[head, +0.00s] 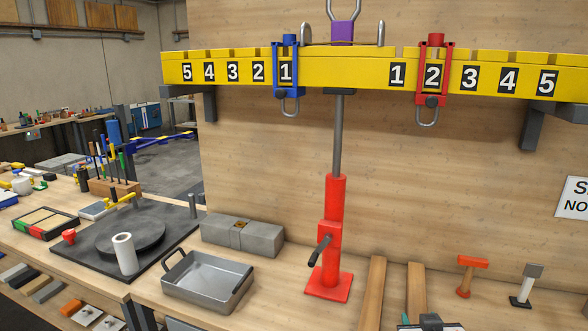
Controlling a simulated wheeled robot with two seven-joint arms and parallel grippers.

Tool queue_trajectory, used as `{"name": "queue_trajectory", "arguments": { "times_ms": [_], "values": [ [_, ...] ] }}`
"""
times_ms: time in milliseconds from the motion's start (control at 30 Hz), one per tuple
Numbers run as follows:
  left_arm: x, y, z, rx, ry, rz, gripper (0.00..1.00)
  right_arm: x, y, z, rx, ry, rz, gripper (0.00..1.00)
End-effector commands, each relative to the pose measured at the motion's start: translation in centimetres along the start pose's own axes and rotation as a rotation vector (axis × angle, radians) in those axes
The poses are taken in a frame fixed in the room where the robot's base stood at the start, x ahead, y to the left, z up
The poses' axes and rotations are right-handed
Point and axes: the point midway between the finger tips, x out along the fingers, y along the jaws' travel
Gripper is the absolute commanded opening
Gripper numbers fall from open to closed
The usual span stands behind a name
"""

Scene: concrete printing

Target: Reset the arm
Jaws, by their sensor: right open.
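A yellow numbered beam (340,68) spans the top of the view. A blue hanger (287,66) sits at the left 1 and a red hanger (434,70) at the right 2. A purple block (343,33) with a metal loop is above the beam's middle. A red stand (330,240) with a dark lever and grey rod rises under the beam. My right gripper (430,321) shows only at the bottom edge, open, low in front of the wooden rails; most of it is cut off. I see nothing held in it. My left gripper is out of view.
A grey metal pan (207,283) and a grey block (242,235) stand left of the stand. A dark board with a round plate (131,236) and white cylinder (124,254) is further left. Wooden rails (372,296), an orange-headed hammer (468,275) and a grey-headed tool (525,287) are at right.

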Motion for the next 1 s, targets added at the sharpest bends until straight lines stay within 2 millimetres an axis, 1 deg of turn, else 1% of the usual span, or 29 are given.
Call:
{"name": "queue_trajectory", "arguments": {
  "times_ms": [33, 67, 100, 200, 300, 400, 500, 667, 700, 800, 867, 1000],
  "values": [
    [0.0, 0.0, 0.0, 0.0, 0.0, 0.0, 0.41, -1.3, 0.4, -4.2, -0.024, 0.095, 0.027, 0.46],
    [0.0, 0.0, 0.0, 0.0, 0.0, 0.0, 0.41, -2.2, 0.7, -6.2, -0.034, 0.148, 0.045, 0.46],
    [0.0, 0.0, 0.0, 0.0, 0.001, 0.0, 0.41, -3.4, 1.0, -8.9, -0.048, 0.216, 0.068, 0.46],
    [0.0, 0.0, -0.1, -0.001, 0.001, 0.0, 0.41, -6.6, 1.7, -14.2, -0.079, 0.365, 0.121, 0.46],
    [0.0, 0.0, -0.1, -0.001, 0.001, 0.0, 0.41, -9.6, 2.1, -18.1, -0.103, 0.482, 0.163, 0.46],
    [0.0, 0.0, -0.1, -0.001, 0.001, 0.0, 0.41, -12.3, 2.4, -21.0, -0.124, 0.58, 0.2, 0.46],
    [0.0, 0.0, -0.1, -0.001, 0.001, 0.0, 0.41, -15.0, 2.6, -23.4, -0.142, 0.668, 0.234, 0.46],
    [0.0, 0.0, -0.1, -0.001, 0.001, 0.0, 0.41, -19.3, 2.7, -26.5, -0.17, 0.798, 0.287, 0.46],
    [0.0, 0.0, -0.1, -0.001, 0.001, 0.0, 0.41, -19.6, 2.8, -27.2, -0.174, 0.821, 0.294, 0.46],
    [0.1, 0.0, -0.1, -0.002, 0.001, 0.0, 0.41, -17.5, 3.4, -29.2, -0.174, 0.824, 0.292, 0.46],
    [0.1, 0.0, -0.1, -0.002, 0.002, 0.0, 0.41, -16.6, 3.7, -30.4, -0.174, 0.829, 0.292, 0.46],
    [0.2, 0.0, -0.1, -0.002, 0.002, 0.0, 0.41, -14.6, 4.5, -33.8, -0.177, 0.844, 0.294, 0.46]
  ]
}}
